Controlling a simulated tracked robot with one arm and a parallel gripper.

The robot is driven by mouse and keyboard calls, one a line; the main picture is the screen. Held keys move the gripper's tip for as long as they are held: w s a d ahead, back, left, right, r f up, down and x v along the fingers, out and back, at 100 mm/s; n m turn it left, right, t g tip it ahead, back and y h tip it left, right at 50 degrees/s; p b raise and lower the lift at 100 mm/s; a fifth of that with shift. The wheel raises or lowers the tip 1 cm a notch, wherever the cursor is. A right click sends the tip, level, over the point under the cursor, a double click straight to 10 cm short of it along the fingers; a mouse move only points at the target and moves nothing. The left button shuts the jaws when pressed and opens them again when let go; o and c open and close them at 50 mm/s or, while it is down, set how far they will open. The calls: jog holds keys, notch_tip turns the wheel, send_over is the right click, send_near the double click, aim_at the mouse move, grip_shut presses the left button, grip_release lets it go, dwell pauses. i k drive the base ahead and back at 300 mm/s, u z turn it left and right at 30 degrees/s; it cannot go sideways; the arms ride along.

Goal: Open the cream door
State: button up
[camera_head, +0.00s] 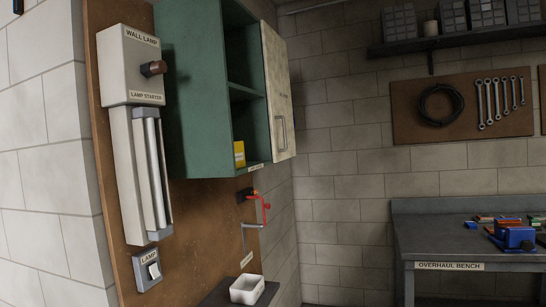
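The cream door (277,85) is on the right part of the green wall cabinet (203,100), in the upper middle of the view. It is seen at a steep angle and looks shut over that side. A grey upright bar handle (282,133) sits on the lower part of its face. The cabinet's left part is open, with a shelf and a small yellow box (239,153) inside. My gripper is not in view, so its state and any hold are not shown.
A wall lamp unit (139,130) and lamp switch (148,270) are left of the cabinet. Below it are a red-and-grey crank (264,208) and a white tray (247,289) on a dark ledge. The overhaul bench (450,267) stands at right, with a tool board (461,105) behind.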

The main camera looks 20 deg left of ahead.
aim_at(278, 87)
jog(key=u, duration=0.35)
jog(key=i, duration=2.25)
jog(key=z, duration=0.2)
